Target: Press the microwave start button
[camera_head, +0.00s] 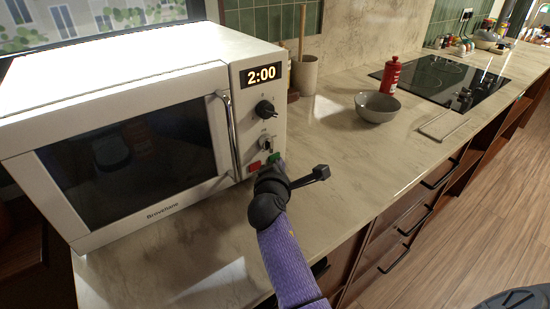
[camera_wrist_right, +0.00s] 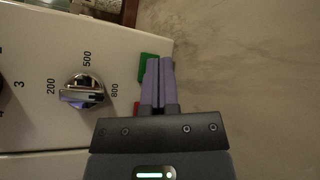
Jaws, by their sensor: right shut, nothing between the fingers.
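The white microwave (camera_head: 150,55) stands on the counter with its door closed and its display (camera_head: 261,75) reading 2:00. A green button (camera_head: 273,158) and a red button (camera_head: 254,166) sit low on its control panel, below two knobs. My right gripper (camera_head: 271,167) is shut and empty, right at the buttons. In the right wrist view its purple fingers (camera_wrist_right: 159,62) lie beside the green button (camera_wrist_right: 148,66) and partly cover it. The red button (camera_wrist_right: 137,107) is mostly hidden there. I cannot tell whether the fingertips touch the green button. My left gripper is not in view.
The marble counter (camera_head: 330,140) is clear to the right of my right arm. Farther along are a grey bowl (camera_head: 377,107), a red bottle (camera_head: 391,75), a beige utensil pot (camera_head: 304,75) and a black cooktop (camera_head: 440,80). Drawers with handles (camera_head: 415,220) line the counter front.

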